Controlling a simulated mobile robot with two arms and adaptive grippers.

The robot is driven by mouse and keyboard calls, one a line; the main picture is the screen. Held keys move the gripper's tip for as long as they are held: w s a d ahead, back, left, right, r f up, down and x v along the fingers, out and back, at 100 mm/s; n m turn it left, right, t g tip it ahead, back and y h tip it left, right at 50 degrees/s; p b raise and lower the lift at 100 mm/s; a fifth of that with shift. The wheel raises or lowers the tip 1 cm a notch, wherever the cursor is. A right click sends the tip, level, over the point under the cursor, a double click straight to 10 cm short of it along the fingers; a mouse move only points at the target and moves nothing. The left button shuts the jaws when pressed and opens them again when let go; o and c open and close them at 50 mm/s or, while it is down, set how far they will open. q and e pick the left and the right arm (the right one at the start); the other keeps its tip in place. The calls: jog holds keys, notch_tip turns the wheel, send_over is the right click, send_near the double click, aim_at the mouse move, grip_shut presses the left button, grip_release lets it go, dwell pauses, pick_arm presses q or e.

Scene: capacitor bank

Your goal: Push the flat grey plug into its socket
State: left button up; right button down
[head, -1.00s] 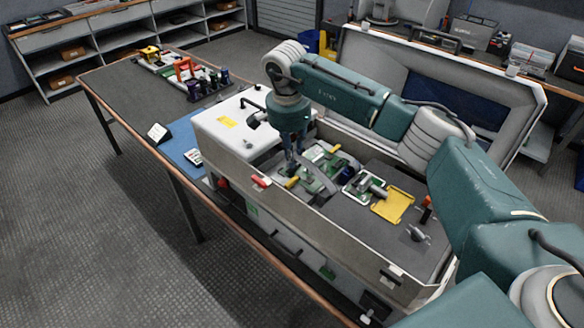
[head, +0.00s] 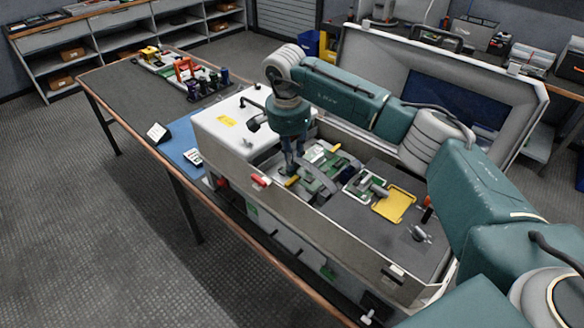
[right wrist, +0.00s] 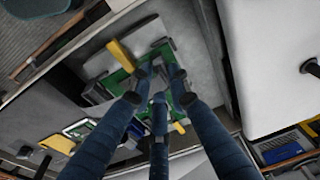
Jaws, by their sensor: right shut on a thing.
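My right gripper (head: 293,170) points down into the open grey cabinet (head: 330,225), over a green circuit board (head: 318,184). Its fingers are closed together. A curved flat grey ribbon (head: 322,176) runs from beside the fingertips across the board. The plug at its end is mostly hidden by the fingers. In the right wrist view the fingertips (right wrist: 157,82) meet just above the green board (right wrist: 118,82). The socket cannot be made out, and I cannot tell whether the plug touches it. My left gripper is not in view.
A white box (head: 235,125) stands left of the board. A second small board (head: 365,188) and a yellow tray (head: 394,204) lie to the right on the grey surface. The cabinet's raised lid (head: 440,90) stands behind. A red-and-white handle (head: 261,180) is at the front wall.

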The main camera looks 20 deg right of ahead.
jog(key=c, duration=1.6)
grip_release()
jog(key=shift+o, duration=0.2)
notch_tip(320, 180, up, 12)
jog(key=a, duration=0.1)
jog(key=shift+s, duration=0.4)
jog(key=shift+f, duration=0.15)
